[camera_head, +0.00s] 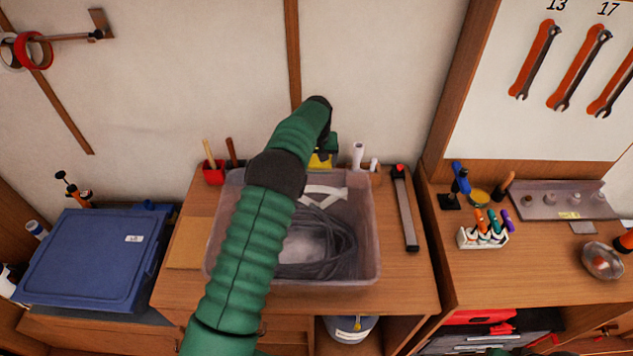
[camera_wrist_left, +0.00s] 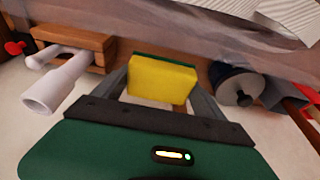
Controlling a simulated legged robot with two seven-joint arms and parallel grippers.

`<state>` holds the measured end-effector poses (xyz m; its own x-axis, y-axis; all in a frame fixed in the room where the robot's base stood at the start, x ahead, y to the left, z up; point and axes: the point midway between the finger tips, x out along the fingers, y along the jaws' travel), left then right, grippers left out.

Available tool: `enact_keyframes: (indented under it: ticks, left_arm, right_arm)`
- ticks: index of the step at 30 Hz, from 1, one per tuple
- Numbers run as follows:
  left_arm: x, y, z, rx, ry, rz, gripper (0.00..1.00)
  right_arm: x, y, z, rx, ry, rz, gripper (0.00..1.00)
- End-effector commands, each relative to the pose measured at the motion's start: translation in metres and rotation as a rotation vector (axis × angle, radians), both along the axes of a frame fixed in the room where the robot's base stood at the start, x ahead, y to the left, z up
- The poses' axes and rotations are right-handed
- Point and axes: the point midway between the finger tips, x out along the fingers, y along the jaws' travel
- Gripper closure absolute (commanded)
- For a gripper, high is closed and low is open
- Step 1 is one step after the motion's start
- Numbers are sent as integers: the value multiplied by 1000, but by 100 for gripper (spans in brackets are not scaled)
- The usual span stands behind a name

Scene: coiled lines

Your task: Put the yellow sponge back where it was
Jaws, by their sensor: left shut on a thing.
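The yellow sponge (camera_wrist_left: 160,80), with a green layer on one side, sits between the two fingers of my left gripper (camera_wrist_left: 162,95) in the left wrist view. The fingers are shut on it. In the head view my green left arm reaches over the clear bin to the back of the bench, and the left gripper (camera_head: 322,155) is partly hidden by its own wrist. A bit of the yellow sponge (camera_head: 320,161) shows there, behind the bin's far rim. I cannot tell whether the sponge touches the bench or wall. My right gripper is not in view.
The clear bin (camera_head: 368,265) holds coiled dark lines (camera_head: 325,240). White tubes (camera_head: 358,155) in a wooden holder stand right of the gripper. A red cup (camera_head: 214,172) stands to the left. A grey bar tool (camera_head: 405,210) lies right of the bin.

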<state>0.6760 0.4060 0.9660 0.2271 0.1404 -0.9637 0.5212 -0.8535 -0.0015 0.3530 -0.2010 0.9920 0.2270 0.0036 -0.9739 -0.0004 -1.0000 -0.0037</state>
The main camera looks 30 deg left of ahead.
Motion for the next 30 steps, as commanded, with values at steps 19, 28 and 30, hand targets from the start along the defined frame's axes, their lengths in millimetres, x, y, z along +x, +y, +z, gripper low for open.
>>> enact_keyframes:
  ticks: [19, 28, 30]
  left_arm:
    - [0, 2, -71, -2, 1, 2, 12]
    - [0, 4, -71, -3, 0, 2, 0]
    - [-1, 4, -68, -3, -1, 2, 0]
  right_arm:
    - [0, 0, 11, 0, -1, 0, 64]
    - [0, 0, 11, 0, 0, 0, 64]
    - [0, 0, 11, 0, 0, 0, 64]
